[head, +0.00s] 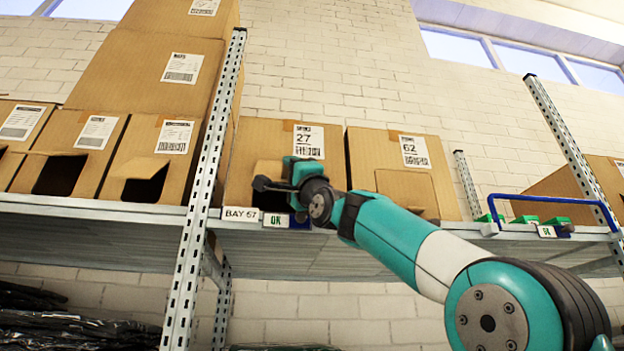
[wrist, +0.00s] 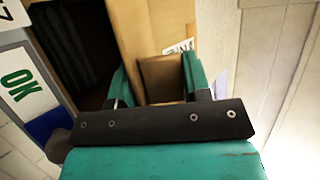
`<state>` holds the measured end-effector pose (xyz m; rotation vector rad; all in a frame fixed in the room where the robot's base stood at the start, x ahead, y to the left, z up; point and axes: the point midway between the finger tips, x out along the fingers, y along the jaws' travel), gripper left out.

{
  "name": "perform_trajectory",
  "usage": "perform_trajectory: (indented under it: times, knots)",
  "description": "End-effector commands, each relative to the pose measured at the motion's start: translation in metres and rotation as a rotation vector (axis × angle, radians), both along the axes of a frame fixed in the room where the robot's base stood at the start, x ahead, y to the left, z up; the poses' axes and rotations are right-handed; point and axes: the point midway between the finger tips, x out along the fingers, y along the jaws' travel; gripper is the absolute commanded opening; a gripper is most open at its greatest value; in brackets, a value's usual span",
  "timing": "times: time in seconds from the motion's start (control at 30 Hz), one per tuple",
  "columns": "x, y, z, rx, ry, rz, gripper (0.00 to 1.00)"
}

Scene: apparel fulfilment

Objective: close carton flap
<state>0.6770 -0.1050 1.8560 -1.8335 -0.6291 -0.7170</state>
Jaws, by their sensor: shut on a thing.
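The carton marked 27 (head: 328,166) stands on the shelf, its front partly behind my gripper (head: 274,178). Its cut-out flap (head: 267,168) shows above and behind the jaws, with a dark opening below. In the wrist view, my gripper's teal fingers stand either side of the brown flap (wrist: 161,76) and are shut on it. The carton's brown face (wrist: 140,22) and dark opening (wrist: 72,45) lie beyond. The flap's exact angle is hard to tell.
The carton marked 62 (head: 363,160) stands close on the right. A perforated upright (head: 203,190) rises left of the carton. A blue rail (head: 545,198) and green items are at right.

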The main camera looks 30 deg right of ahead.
Motion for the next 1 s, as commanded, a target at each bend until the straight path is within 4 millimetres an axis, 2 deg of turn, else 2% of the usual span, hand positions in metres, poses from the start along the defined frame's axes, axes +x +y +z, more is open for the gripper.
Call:
perform_trajectory:
  times: [0.3, 0.77, 0.8, 0.87, 1.0]
  knots:
    - [0.013, 0.005, -0.012, 0.006, 0.015, 0.016, 0.02]
    - [0.018, 0.004, -0.016, 0.008, 0.025, 0.016, 0.03]
    - [0.018, 0.004, -0.016, 0.008, 0.025, 0.016, 0.52]
    - [0.017, 0.004, -0.015, 0.007, 0.023, 0.015, 0.64]
    - [0.015, 0.005, -0.013, 0.006, 0.017, 0.015, 0.64]
